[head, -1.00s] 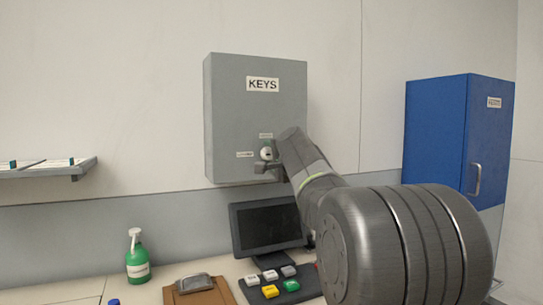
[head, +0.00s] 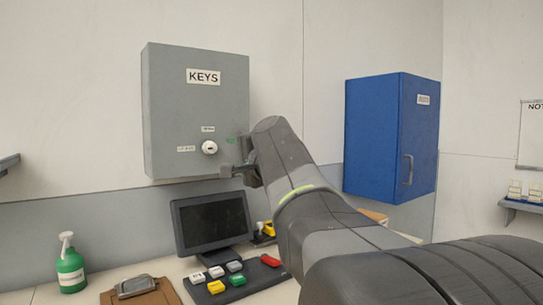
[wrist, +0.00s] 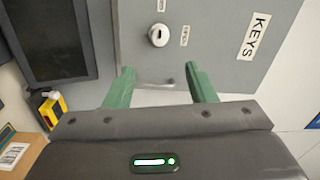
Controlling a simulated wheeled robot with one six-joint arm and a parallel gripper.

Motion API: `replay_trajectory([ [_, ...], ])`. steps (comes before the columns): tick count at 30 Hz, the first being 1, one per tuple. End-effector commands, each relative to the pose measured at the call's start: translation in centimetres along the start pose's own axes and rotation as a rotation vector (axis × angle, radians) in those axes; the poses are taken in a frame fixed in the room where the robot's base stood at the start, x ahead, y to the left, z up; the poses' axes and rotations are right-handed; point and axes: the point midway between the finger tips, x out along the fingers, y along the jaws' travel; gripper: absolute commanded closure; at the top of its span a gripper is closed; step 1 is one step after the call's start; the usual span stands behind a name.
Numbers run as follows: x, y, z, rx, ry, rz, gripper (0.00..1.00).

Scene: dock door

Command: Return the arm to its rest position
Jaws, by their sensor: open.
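My gripper (head: 232,171) is in front of the lower right part of the grey key box (head: 170,115), which hangs on the wall with a KEYS label. In the wrist view my gripper (wrist: 160,85) shows two green fingers spread apart with nothing between them. The white round knob (head: 209,147) on the box's front is beyond the fingertips and apart from them; it also shows in the wrist view (wrist: 158,35). The box door looks shut. My arm extends from the lower right of the head view.
A blue cabinet (head: 380,140) hangs to the right. Below are a dark monitor (head: 212,222), a panel with coloured buttons (head: 262,277), a clipboard (head: 140,291) and a green bottle (head: 71,272) on the counter. A yellow object (wrist: 50,108) stands near the monitor.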

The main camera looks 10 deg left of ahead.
Motion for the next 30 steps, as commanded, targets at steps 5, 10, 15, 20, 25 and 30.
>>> replay_trajectory([
  [5, 0.0, 0.0, 0.0, 0.000, 0.000, 0.000, 0.50],
  [10, 0.3, 0.0, 0.0, 0.000, -0.001, 0.000, 0.50],
  [15, 2.1, -0.1, 0.0, 0.000, -0.002, 0.002, 0.50],
  [20, 4.9, -0.1, 0.0, 0.001, -0.003, 0.003, 0.50],
  [25, 7.9, -0.1, 0.0, 0.001, -0.003, 0.003, 0.50],
  [30, 10.6, 0.0, 0.0, 0.001, -0.002, 0.003, 0.50],
])
